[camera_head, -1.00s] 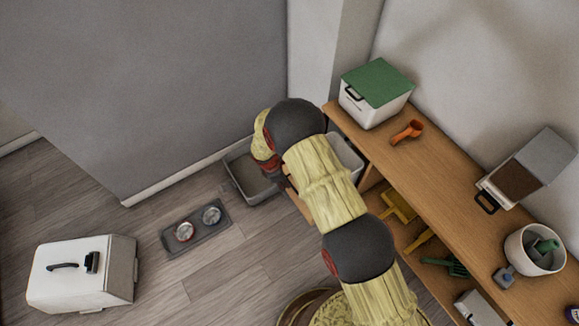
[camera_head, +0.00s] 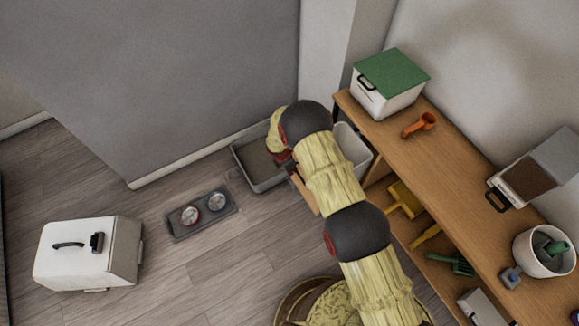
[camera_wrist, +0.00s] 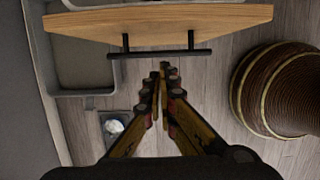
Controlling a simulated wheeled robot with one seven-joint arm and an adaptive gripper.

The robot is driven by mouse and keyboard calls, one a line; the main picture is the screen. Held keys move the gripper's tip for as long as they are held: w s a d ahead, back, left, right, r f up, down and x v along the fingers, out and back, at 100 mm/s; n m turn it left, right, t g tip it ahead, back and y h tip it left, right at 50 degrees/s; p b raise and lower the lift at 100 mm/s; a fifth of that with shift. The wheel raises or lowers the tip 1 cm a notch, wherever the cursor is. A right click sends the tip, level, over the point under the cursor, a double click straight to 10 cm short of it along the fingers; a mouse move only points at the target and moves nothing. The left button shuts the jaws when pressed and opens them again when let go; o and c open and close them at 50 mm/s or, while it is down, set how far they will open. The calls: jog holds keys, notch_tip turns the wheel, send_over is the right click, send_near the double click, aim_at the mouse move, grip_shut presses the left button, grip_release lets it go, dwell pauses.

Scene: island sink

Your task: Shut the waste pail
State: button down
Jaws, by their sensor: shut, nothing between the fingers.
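The waste pail appears to be the pale bin (camera_head: 352,145) in a pull-out with a wooden front (camera_head: 303,190), standing out from the shelf unit, so it is open. In the wrist view the wooden front (camera_wrist: 160,22) spans the top, with a black bar handle (camera_wrist: 160,53) on it. My gripper (camera_wrist: 163,68) is shut and empty. Its fingertips appear just below the handle in the picture; I cannot tell whether they touch it. In the head view my arm hides the fingers and part of the pull-out.
A grey litter tray (camera_head: 240,160) lies left of the pull-out, against the wall. A bowl tray (camera_head: 178,233) and a white carrier box (camera_head: 75,255) are on the floor. A round woven basket (camera_wrist: 245,75) stands close on the right. The wooden shelf (camera_head: 450,160) holds several items.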

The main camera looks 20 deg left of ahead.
aim_at(298, 174)
jog(key=w+d, duration=0.2)
jog(key=shift+w+d, duration=0.15)
jog(key=shift+w, duration=0.15)
jog(key=shift+w+d, duration=0.2)
jog(key=w+d+b, duration=0.7)
jog(key=w+d, duration=1)
jog(key=w, duration=0.3)
jog(key=shift+w+d+b, duration=0.25)
jog(key=shift+w+b, duration=0.05)
jog(key=shift+w, duration=0.05)
jog(key=shift+r, duration=0.1)
